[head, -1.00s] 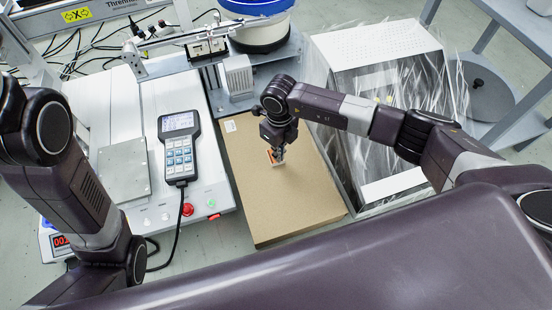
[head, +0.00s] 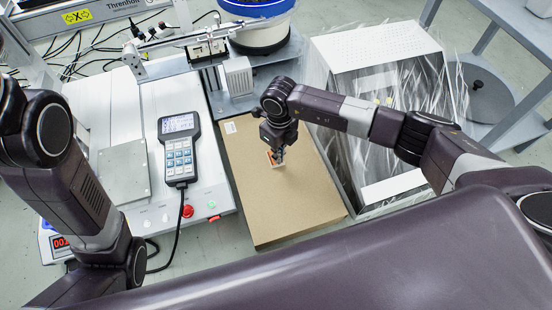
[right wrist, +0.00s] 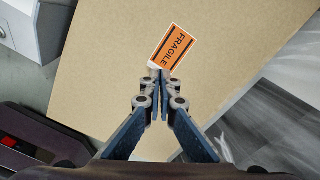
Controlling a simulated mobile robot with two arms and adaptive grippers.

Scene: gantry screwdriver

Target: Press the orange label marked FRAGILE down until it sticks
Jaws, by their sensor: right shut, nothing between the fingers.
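The orange FRAGILE label (right wrist: 172,47) lies on the brown cardboard surface (right wrist: 110,60) in the right wrist view, just past my fingertips. The cardboard (head: 290,205) is wide and flat. The left arm shows at the left, but its gripper is out of view.
A white machine with a handheld keypad (head: 178,148) and a red button (head: 187,210) stands left of the cardboard. A film-wrapped box (head: 385,80) stands to its right. The cardboard's front half is clear. A small white label (head: 230,127) is at its far corner.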

